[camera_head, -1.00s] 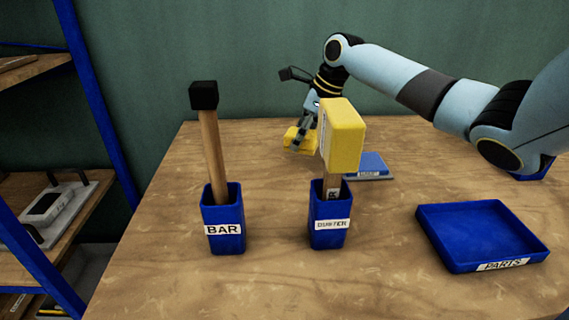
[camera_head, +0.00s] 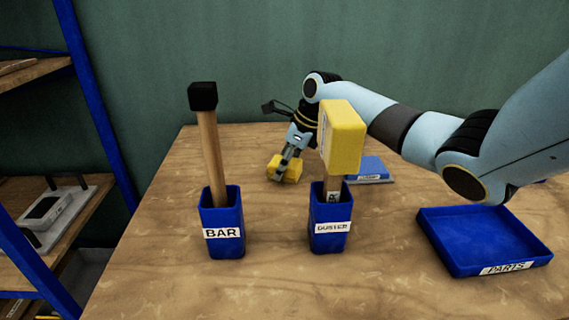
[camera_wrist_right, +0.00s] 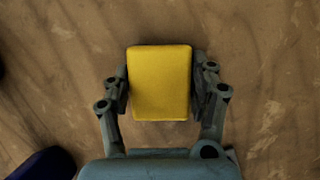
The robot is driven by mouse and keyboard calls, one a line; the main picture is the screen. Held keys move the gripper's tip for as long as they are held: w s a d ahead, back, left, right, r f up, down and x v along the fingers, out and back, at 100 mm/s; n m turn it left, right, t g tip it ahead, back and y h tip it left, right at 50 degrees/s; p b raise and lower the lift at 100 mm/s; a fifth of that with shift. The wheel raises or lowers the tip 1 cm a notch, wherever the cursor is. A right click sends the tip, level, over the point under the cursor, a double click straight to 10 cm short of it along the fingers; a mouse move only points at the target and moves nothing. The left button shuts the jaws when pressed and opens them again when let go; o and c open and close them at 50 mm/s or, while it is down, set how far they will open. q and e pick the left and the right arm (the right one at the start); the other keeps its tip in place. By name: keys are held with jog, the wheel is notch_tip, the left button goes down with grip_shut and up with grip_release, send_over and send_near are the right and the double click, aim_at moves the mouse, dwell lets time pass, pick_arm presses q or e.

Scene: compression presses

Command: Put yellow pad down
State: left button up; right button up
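The yellow pad (camera_head: 285,169) is at the back of the wooden table, behind and between the two upright holders. My right gripper (camera_head: 284,162) is over it with the fingers pointing down. In the right wrist view the yellow pad (camera_wrist_right: 160,83) lies between the two fingers, one against each side, so the gripper is shut on it. The pad is at or just above the table; I cannot tell whether it touches. My left gripper is not in view.
A blue BAR holder (camera_head: 224,246) with a black-topped stick (camera_head: 209,150) and a blue DUSTER holder (camera_head: 330,241) with a yellow-headed duster (camera_head: 343,137) stand in front. A small blue block (camera_head: 371,168) lies behind. The PARTS tray (camera_head: 485,240) is at right.

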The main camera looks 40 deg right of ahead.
jog(key=o, duration=0.3)
jog(key=p+v, duration=0.2)
jog(key=v, duration=1)
jog(key=shift+r, duration=0.1)
